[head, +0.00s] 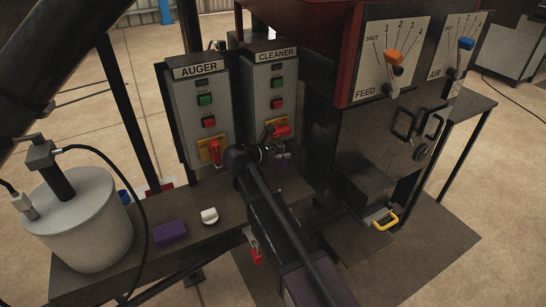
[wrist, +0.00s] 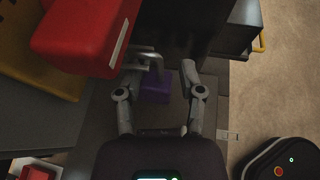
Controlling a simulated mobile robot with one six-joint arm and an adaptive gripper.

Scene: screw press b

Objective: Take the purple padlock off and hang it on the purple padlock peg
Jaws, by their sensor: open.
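The purple padlock (wrist: 155,91) hangs by its grey shackle (wrist: 150,58) beside a red switch handle in the wrist view. In the head view the small purple padlock (head: 284,161) shows below the red handle of the CLEANER box, partly hidden by my arm. My gripper (wrist: 163,70) is open, with one finger on each side of the padlock in the wrist picture. I cannot tell whether a finger touches it. In the head view my gripper (head: 268,146) is close to the CLEANER box's lower edge. I cannot make out a purple padlock peg.
The AUGER box (head: 202,105) stands left of the CLEANER box (head: 272,85). A purple block (head: 170,232), a white round piece (head: 209,216) and a grey canister (head: 83,225) stand on the bench. A red padlock (head: 257,256) hangs at the bench's front. The press body (head: 375,140) is close on the right.

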